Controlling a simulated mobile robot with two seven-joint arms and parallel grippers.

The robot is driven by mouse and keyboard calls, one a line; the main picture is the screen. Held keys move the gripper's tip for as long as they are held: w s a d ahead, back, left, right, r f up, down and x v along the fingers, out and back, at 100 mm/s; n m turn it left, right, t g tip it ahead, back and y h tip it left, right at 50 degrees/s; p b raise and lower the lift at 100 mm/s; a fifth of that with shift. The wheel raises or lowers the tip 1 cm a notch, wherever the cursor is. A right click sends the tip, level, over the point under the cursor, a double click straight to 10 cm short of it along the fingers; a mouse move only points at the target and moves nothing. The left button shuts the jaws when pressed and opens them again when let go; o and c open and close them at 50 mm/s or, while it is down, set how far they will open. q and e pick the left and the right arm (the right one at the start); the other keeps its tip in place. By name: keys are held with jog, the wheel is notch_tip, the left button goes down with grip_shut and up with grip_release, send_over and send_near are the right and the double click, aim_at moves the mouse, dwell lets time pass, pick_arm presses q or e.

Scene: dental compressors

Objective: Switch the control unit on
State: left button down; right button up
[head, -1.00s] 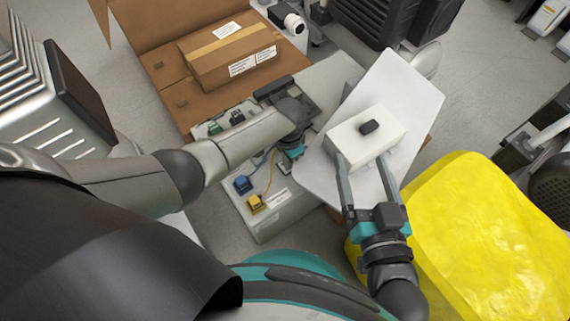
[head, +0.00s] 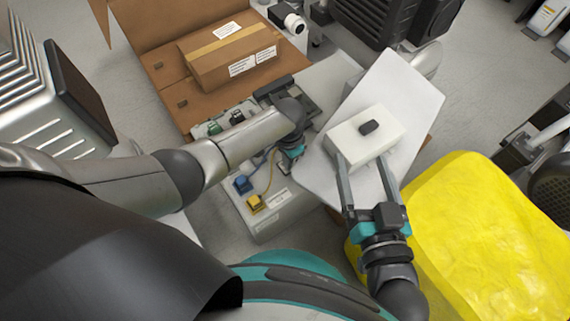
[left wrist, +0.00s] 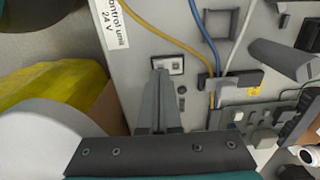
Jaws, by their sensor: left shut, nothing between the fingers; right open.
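The control unit is a pale grey panel (head: 275,221) with blue and yellow connectors in the head view. In the left wrist view its label (left wrist: 116,22) reads "Control unit 24 V". In the head view the wrist mostly hides the left gripper (head: 291,155). My right gripper (head: 364,163) is open, its fingers at the near side of a white box with a black knob (head: 362,140).
The white box stands on a tilted white plate (head: 410,95) right of the panel. A yellow bag (head: 480,240) lies at right, beside the right arm. Cardboard boxes (head: 228,55) stand behind. Yellow, blue and white cables (left wrist: 197,45) run beside the switch.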

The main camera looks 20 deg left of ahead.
pick_arm(q)
jog(key=shift+f, duration=0.25)
dwell(0.4)
jog(key=shift+r, duration=0.1)
pick_arm(e)
jog(key=shift+r, duration=0.1)
